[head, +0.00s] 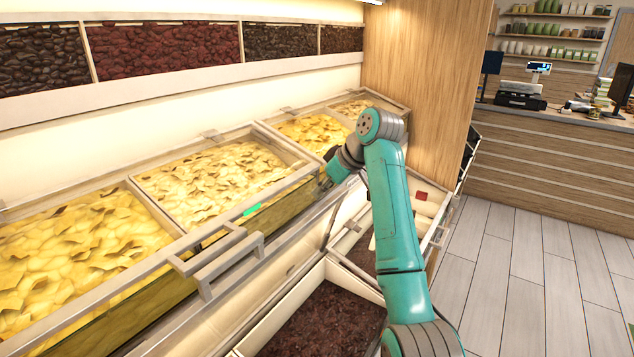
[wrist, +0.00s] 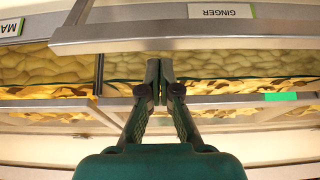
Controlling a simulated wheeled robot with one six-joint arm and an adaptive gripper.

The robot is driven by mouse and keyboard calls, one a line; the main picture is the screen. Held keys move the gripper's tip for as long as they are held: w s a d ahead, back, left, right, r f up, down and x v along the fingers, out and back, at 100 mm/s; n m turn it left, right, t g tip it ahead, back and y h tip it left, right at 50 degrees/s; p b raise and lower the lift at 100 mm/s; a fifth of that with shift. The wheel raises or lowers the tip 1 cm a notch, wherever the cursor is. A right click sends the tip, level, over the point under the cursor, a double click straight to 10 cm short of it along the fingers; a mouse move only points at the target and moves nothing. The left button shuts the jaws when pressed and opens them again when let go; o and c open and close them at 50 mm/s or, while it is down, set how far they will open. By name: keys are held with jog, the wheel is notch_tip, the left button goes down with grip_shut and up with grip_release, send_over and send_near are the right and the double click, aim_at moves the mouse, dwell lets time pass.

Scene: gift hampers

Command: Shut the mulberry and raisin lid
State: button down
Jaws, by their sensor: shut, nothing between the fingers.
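My gripper (head: 326,183) is at the front of the upper row of bins in the head view, partly hidden by my arm. In the wrist view my gripper (wrist: 160,72) has its fingertips together and empty, in front of the bin fronts. Below, a bin of dark reddish-brown dried fruit (head: 318,322) lies uncovered, with another dark-filled bin (head: 357,255) beyond it, partly behind my arm. I see no readable mulberry or raisin label, so I cannot tell which lid is meant. A pale metal-edged frame (head: 440,222) stands right of my arm.
Upper bins of yellow dried fruit (head: 215,180) have metal-framed covers and a bar handle (head: 222,262). The wrist view shows a ginger label (wrist: 222,11) upside down. A wood panel (head: 420,75) stands behind my arm. The tiled floor (head: 545,270) is clear to the right.

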aim_at(328, 200)
jog(key=shift+s+d+f, duration=0.25)
jog(key=shift+s+d, duration=0.2)
jog(key=shift+d, duration=0.05)
jog(key=shift+d, duration=0.1)
jog(key=shift+s+d+f+t+y, duration=0.35)
jog(key=shift+s+d+y, duration=0.15)
jog(key=shift+d, duration=0.15)
jog(key=s+d+f+t+y, duration=0.4)
jog(key=s+d+f+y, duration=0.1)
jog(key=s+d+f, duration=0.6)
jog(key=d+f+t+y, duration=0.2)
jog(key=f, duration=0.7)
jog(key=s+d+f+t+y, duration=0.1)
jog(key=d+f+y, duration=0.2)
jog(key=f, duration=0.7)
jog(key=shift+s+t, duration=0.3)
jog(key=shift+t, duration=0.05)
